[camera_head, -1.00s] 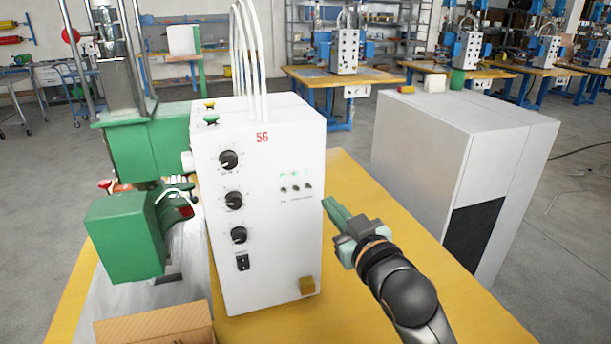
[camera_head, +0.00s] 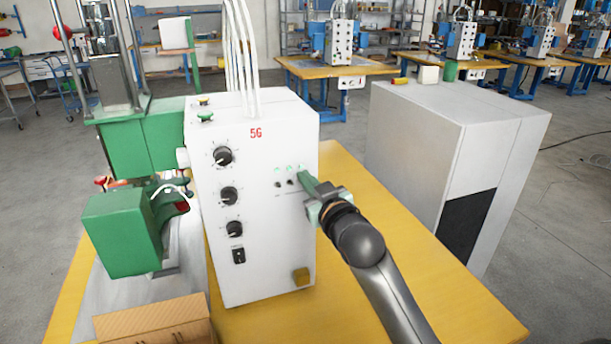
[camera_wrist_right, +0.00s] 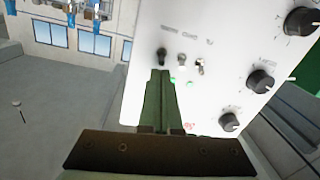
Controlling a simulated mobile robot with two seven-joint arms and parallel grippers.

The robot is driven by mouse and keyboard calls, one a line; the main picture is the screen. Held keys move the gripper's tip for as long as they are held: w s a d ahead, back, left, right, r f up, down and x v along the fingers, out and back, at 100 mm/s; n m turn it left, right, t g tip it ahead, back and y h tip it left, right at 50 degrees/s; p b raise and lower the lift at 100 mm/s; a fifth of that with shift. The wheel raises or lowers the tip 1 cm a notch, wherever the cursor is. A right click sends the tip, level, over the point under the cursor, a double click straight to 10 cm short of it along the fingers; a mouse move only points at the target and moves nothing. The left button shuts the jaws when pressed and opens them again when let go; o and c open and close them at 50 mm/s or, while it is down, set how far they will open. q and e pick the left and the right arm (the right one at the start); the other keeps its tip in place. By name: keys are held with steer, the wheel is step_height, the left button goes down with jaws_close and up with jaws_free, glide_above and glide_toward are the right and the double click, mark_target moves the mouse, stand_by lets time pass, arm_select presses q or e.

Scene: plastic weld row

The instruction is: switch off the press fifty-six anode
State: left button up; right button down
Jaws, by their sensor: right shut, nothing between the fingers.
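The white control box of press 56 (camera_head: 262,215) stands on the yellow bench with its front facing me. On its upper right front is a row of small toggle switches (camera_head: 290,183) with green lamps (camera_head: 290,168) above them. In the right wrist view the box is upside down and three toggles (camera_wrist_right: 182,60) show. Their labels are too blurred to read. My right gripper (camera_head: 306,180) is shut and empty, its tips at the rightmost toggle, also seen at the left end of the row in the wrist view (camera_wrist_right: 162,57). I cannot tell whether they touch it. My left gripper is out of view.
A grey cabinet (camera_head: 415,150) stands right. Bare bench (camera_head: 345,290) lies between.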

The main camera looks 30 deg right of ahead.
steer(key=shift+w+d, duration=0.1)
steer(key=shift+w, duration=0.3)
steer(key=f+t+b, duration=0.1)
steer(key=b, duration=0.3)
steer(key=t+b, duration=0.2)
steer(key=b, duration=0.2)
steer(key=shift+s+f+h, duration=0.3)
steer(key=shift+s+f, duration=0.05)
steer(key=shift+f, duration=0.05)
stand_by(0.5)
